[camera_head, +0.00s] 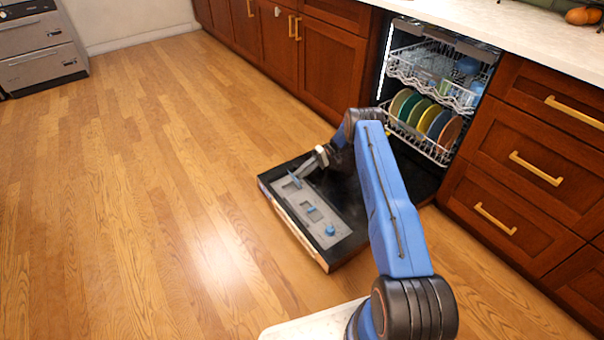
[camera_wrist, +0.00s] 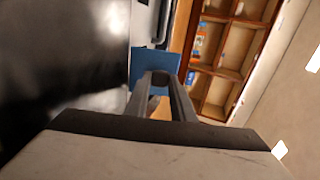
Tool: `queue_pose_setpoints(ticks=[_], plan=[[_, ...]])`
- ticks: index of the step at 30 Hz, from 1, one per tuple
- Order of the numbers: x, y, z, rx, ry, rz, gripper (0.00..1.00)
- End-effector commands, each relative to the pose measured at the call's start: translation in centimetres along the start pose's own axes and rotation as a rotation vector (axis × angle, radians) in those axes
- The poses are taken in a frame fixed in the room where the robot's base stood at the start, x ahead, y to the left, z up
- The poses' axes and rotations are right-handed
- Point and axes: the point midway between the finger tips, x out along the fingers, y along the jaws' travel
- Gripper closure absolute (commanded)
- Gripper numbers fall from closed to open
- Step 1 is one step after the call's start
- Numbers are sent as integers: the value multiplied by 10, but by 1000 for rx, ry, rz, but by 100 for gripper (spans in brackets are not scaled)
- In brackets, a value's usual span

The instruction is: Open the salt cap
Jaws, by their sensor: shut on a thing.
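A grey panel (camera_head: 318,215) is set in the inner face of the lowered dishwasher door and carries several blue parts. My gripper (camera_head: 297,177) is at the panel's far left end, low over the door. Its jaws are shut on a blue flat piece there, apparently the salt cap (camera_head: 290,183). In the wrist view, the fingertips (camera_wrist: 158,80) meet the blue salt cap (camera_wrist: 145,62), which shows as a flat square face behind them. How far the cap is lifted or tilted cannot be told. The fingers hide part of it.
A small blue part (camera_head: 312,209) and a round blue knob (camera_head: 330,230) lie along the panel. The dishwasher door (camera_head: 352,238) is down near the floor. Racks with plates (camera_head: 425,115) stand inside the machine. Wooden drawers (camera_head: 520,170) flank it; the floor at left is clear.

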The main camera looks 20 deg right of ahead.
Motion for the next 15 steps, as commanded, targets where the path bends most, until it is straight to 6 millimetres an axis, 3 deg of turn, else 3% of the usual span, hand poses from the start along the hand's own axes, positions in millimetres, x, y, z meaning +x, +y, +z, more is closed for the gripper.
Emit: queue_pose_setpoints(ticks=[1,2,4,15], plan=[[0,1,1,1,-1,0,100],[0,1,1,1,-1,0,73],[0,1,1,1,-1,0,59],[-4,0,0,0,0,1,59]])
